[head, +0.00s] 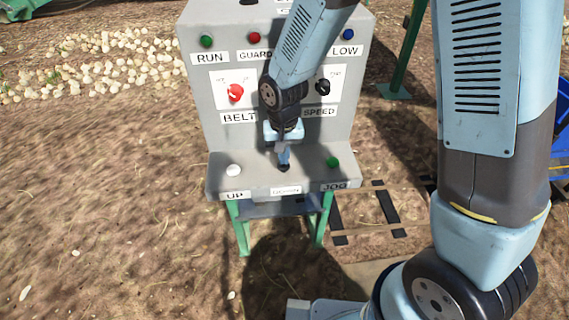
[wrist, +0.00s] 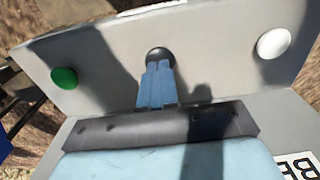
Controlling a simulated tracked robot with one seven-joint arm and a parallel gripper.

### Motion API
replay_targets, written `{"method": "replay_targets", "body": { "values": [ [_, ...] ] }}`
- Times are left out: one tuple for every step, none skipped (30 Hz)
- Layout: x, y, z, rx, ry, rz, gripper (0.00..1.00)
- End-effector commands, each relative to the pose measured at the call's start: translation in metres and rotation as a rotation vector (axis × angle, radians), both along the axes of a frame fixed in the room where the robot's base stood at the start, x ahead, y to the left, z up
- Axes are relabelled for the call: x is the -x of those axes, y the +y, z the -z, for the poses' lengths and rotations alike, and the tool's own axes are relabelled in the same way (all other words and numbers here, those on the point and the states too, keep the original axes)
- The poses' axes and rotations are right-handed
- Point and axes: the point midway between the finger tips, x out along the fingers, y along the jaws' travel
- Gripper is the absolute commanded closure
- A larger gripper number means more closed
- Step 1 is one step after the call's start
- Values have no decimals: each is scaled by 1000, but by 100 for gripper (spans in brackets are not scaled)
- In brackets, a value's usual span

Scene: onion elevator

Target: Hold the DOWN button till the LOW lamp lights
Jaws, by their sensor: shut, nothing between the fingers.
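A grey control box (head: 215,140) stands on green legs. The black DOWN button (wrist: 160,54) sits between a white UP button (head: 234,170) and a green JOG button (head: 333,162) on the front ledge. My gripper (head: 284,165) is shut and empty, its fingertips pointing down at the DOWN button; in the wrist view its fingertips (wrist: 157,66) overlap the button's near edge. They look to be touching it, but how far it is pressed I cannot tell. The LOW lamp (head: 347,34) is blue at the upper right of the panel; whether it is lit is unclear.
A green RUN lamp (head: 207,41) and a red GUARD lamp (head: 254,37) are on the panel. Below them are a red BELT knob (head: 235,92) and a black SPEED knob (head: 323,87).

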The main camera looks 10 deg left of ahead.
Motion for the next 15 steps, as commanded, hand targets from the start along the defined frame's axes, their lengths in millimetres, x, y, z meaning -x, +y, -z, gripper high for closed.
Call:
{"method": "replay_targets", "body": {
  "values": [
    [0,0,1,0,1,0,100],
    [0,0,2,0,1,0,100],
    [0,0,3,1,1,0,100],
    [0,0,4,1,1,0,100],
    [0,0,4,1,1,0,100],
    [0,0,5,1,1,0,100],
    [0,0,6,1,1,0,100],
    [0,0,7,1,1,0,100],
    [0,0,8,1,1,0,100],
    [0,0,8,1,1,0,100],
    [0,0,9,0,1,0,100],
    [0,0,10,0,0,0,100],
    [0,0,11,0,0,1,100],
    [0,0,12,0,0,1,100],
    [0,0,13,0,0,1,100]
  ]
}}
